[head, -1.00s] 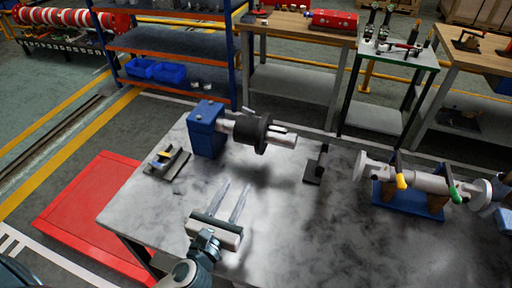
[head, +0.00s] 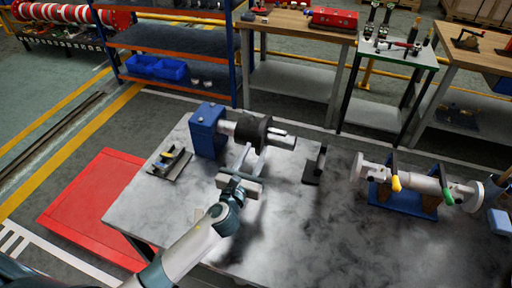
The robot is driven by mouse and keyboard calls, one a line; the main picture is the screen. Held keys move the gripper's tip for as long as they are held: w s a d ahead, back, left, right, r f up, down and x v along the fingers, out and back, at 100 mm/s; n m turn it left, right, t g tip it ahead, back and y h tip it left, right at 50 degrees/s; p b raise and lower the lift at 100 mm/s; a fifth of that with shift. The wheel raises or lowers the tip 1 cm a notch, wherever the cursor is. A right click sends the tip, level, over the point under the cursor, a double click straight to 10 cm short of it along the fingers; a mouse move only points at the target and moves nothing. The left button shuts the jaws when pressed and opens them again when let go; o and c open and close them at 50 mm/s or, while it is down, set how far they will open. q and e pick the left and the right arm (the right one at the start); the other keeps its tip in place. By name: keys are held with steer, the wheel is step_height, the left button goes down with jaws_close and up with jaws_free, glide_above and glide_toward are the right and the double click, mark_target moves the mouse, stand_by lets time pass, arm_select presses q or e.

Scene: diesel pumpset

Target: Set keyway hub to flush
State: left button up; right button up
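The dark hub (head: 253,132) sits around a light metal shaft (head: 228,127) that comes out of a blue block (head: 207,133) on the table. The shaft's slotted end (head: 284,141) sticks out to the right of the hub. My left gripper (head: 255,154) is just in front of and below the hub. Its two fingers are apart and point towards the hub. The fingertips are close to the hub's underside, and I cannot tell whether they touch it. Nothing shows held between them. My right gripper is not in view.
The marbled table (head: 310,225) is clear in front. A dark upright stand (head: 317,168) is right of the shaft. A dark tool holder (head: 170,163) is on the left. A coupled shaft assembly on a blue cradle (head: 402,200) stands at the right.

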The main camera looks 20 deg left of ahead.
arm_select(q)
steer(key=shift+w, duration=0.85)
jaws_close()
steer(key=d, duration=0.3)
steer(key=d+p, duration=0.1)
steer(key=d, duration=0.6)
steer(key=shift+s+d, duration=0.2)
steer(key=shift+s, duration=0.05)
steer(key=shift+c, duration=1.5)
jaws_free()
steer(key=o, duration=0.3)
steer(key=shift+d, duration=0.2)
